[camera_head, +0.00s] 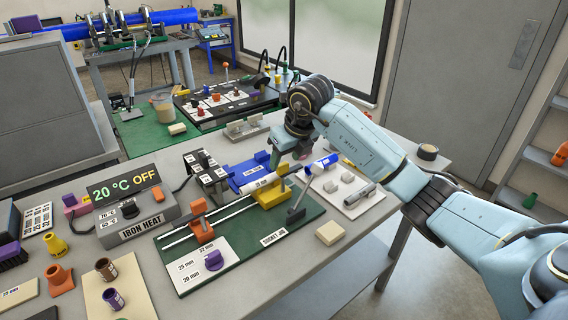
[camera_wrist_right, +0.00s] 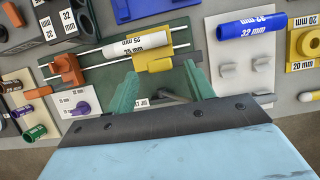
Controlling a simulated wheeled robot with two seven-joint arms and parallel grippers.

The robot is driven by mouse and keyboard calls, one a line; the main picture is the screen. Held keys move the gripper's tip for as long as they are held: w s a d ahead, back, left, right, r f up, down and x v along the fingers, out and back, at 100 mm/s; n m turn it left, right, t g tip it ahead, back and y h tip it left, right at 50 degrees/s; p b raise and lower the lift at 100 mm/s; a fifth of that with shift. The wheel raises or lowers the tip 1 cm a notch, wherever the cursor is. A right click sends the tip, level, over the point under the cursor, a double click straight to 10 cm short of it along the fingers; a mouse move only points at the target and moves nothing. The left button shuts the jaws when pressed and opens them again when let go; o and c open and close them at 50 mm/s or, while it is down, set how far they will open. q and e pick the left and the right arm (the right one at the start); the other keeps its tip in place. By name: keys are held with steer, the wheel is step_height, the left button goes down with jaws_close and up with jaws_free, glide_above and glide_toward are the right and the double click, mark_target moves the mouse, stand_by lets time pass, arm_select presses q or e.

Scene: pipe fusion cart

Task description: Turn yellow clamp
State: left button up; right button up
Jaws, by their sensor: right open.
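The yellow clamp (camera_head: 271,194) sits on the rails of the green socket jig board (camera_head: 305,226). In the right wrist view the yellow clamp (camera_wrist_right: 154,61) lies just beyond the fingertips, with a white labelled piece (camera_wrist_right: 142,43) across it. A grey lever (camera_head: 297,212) stands tilted beside the clamp. My right gripper (camera_head: 289,162) is above and behind the clamp, pointing down. In the wrist view its two green fingers (camera_wrist_right: 161,82) are spread apart with nothing held between them. I cannot tell whether either touches the clamp. My left gripper is out of view.
An orange clamp (camera_head: 201,224) and a purple knob (camera_head: 213,259) are on the jig's left part. Blue pipe holders (camera_head: 247,174) stand behind it. A white board with grey fittings (camera_head: 346,190) is at right. The iron heater box (camera_head: 138,208) stands at left.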

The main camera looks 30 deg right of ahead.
steer(key=shift+x, duration=1.35)
steer(key=shift+c, duration=0.4)
steer(key=c, duration=0.9)
